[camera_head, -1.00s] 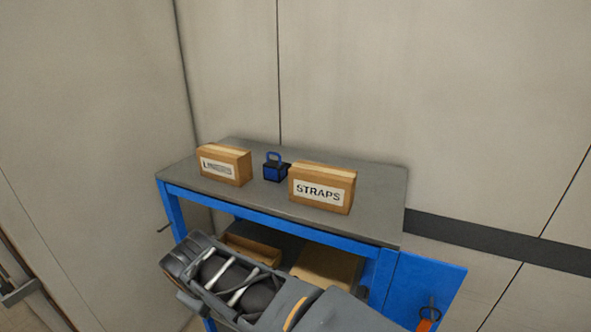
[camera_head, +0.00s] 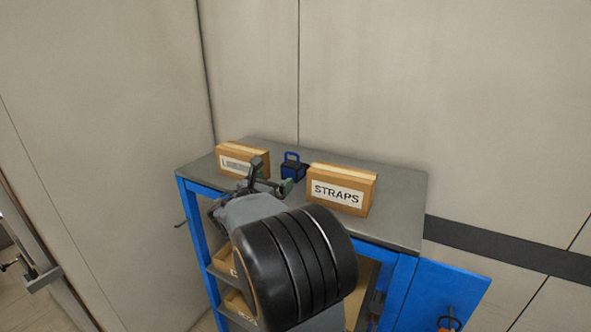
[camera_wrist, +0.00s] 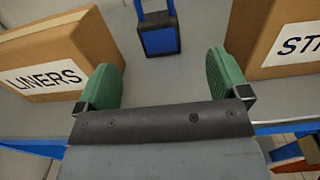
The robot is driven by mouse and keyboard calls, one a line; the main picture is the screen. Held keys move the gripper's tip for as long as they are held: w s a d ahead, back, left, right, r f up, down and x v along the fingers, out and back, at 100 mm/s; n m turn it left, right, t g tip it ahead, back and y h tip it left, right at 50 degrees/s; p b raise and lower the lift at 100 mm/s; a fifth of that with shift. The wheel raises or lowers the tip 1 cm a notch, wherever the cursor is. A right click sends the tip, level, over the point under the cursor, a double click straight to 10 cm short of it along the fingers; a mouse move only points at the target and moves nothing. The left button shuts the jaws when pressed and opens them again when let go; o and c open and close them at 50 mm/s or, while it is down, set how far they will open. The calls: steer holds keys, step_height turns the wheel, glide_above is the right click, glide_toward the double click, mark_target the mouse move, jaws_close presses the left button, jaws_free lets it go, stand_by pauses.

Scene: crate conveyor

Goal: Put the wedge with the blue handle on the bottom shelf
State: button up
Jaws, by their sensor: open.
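The wedge with the blue handle (camera_head: 293,168) stands on the grey top of the blue shelf unit, between two cardboard boxes. In the wrist view the wedge (camera_wrist: 158,38) is a dark block with a blue face, and its blue handle is at the picture's top edge. My gripper (camera_wrist: 163,80) is open, with its two green fingers apart and nothing between them. The wedge is ahead of the fingers, roughly centred between them. In the head view my gripper (camera_head: 272,180) is over the front part of the top. The lower shelves (camera_head: 222,288) are partly hidden by my arm.
The LINERS box (camera_head: 243,161) is close to the left and the STRAPS box (camera_head: 341,190) close to the right. Boxes also sit on the lower shelves. A blue door panel (camera_head: 443,291) with an orange-handled thing (camera_head: 447,325) is at the right. A wall stands behind.

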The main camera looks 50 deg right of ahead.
mark_target(289, 167)
steer(key=p+x, duration=0.1)
steer(key=x, duration=0.6)
steer(key=shift+p+x, duration=1.3)
steer(key=shift+x, duration=1.1)
steer(key=shift+w+f, duration=0.1)
steer(key=shift+w, duration=0.05)
steer(key=shift+c, duration=0.3)
steer(key=c, duration=1.1)
steer(key=shift+c, duration=0.9)
